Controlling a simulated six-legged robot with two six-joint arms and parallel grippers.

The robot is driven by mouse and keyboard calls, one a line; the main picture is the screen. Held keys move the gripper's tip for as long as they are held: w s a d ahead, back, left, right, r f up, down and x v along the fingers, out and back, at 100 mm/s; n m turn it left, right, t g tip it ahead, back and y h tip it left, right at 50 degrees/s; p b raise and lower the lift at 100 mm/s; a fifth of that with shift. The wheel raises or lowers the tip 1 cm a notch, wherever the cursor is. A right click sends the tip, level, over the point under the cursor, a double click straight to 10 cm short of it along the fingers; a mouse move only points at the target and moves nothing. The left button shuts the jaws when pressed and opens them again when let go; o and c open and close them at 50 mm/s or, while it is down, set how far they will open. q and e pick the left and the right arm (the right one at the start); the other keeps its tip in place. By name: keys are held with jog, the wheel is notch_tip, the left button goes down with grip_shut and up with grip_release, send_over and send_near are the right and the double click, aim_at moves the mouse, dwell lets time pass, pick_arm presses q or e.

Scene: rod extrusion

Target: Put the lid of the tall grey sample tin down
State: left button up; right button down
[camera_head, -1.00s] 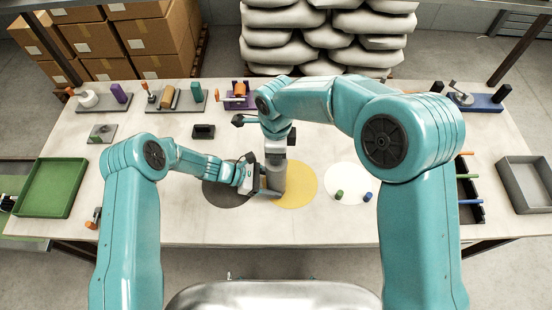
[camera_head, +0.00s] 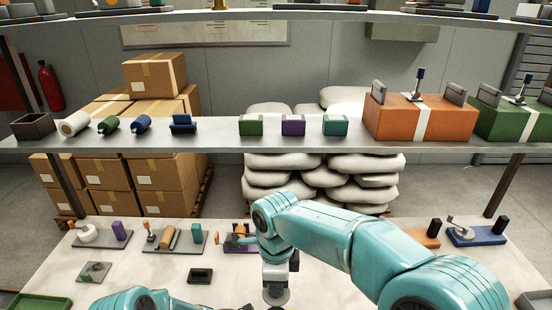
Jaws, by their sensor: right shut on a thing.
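My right gripper (camera_head: 277,284) points down at the bottom centre of the head view. It is shut on a small grey piece (camera_head: 275,296), which looks like the lid of the tall grey sample tin. The tin's body is not clearly visible, as the picture's lower edge cuts off that part of the table. I cannot tell whether the lid touches the tin. My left arm shows at the bottom left, and only a dark tip of my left gripper (camera_head: 246,307) shows at the lower edge, so its jaws cannot be judged.
A shelf (camera_head: 215,138) with small boxes and cylinders crosses above the table's back. Fixtures with coloured blocks line the table's (camera_head: 215,245) back edge. A small black block (camera_head: 200,275) lies left of the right gripper. A green tray (camera_head: 40,302) shows at the lower left.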

jog(key=d+f+n, duration=0.4)
jog(key=f+n, duration=0.2)
jog(key=f, duration=0.1)
jog(key=d+f+n, duration=0.5)
jog(key=f+n, duration=0.1)
jog(key=f, duration=0.1)
jog(key=d+f+n, duration=0.4)
jog(key=f+n, duration=0.2)
jog(key=f, duration=0.2)
jog(key=shift+s+d+f, duration=0.1)
jog(key=shift+s+d, duration=0.2)
jog(key=shift+s, duration=0.1)
jog(key=shift+w+f, duration=0.1)
jog(key=shift+f, duration=2.3)
jog(key=shift+f, duration=0.1)
jog(key=c, duration=1.2)
grip_release()
